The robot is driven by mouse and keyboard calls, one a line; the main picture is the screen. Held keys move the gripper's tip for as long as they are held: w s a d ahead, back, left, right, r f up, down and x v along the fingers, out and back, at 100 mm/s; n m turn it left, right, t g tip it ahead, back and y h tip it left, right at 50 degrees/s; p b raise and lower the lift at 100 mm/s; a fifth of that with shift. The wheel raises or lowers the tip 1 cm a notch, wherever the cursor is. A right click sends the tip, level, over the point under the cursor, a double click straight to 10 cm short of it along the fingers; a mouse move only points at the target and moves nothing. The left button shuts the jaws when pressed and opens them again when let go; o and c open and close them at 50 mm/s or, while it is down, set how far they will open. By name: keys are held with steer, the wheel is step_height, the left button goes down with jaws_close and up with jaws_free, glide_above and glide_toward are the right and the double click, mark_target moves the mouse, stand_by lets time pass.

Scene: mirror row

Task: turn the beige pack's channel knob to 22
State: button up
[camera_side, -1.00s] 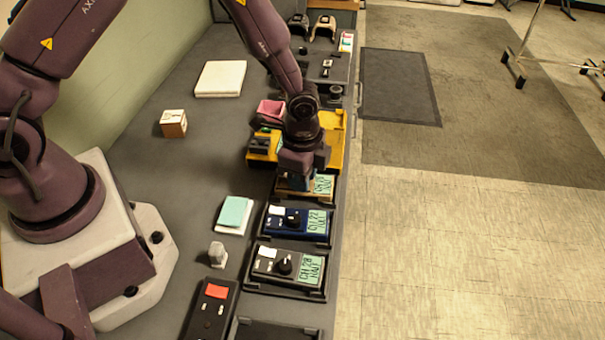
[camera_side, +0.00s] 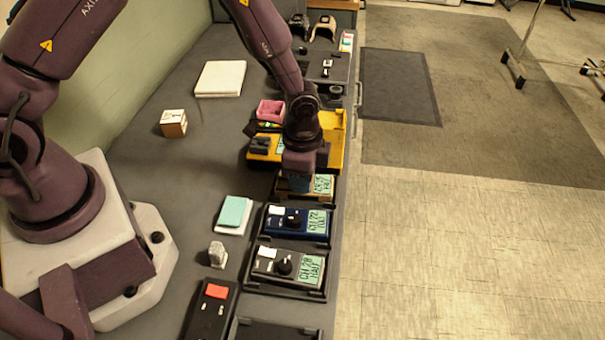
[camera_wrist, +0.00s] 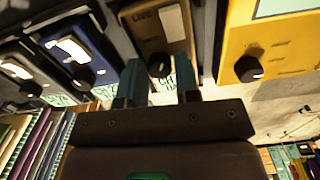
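The beige pack (camera_wrist: 165,28) lies in the row between the blue pack and the yellow pack. In the side view the beige pack (camera_side: 292,193) is mostly hidden under my gripper; its green display (camera_side: 323,184) shows at the right, too small to read surely. Its dark round knob (camera_wrist: 159,66) shows in the wrist view. My gripper (camera_wrist: 159,88) is open, with one teal finger on each side of the knob's line. I see a gap between fingers and knob, and cannot tell whether either touches. In the side view the fingertips are hidden behind my wrist.
The blue pack (camera_side: 271,224) and a dark pack (camera_side: 265,265) with knobs stand nearer the camera. A teal-topped pad (camera_side: 234,213) lies left of the row. The bench left of it is mostly clear.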

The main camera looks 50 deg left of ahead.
steer(key=shift+o, duration=1.4)
step_height(320, 180, up, 13)
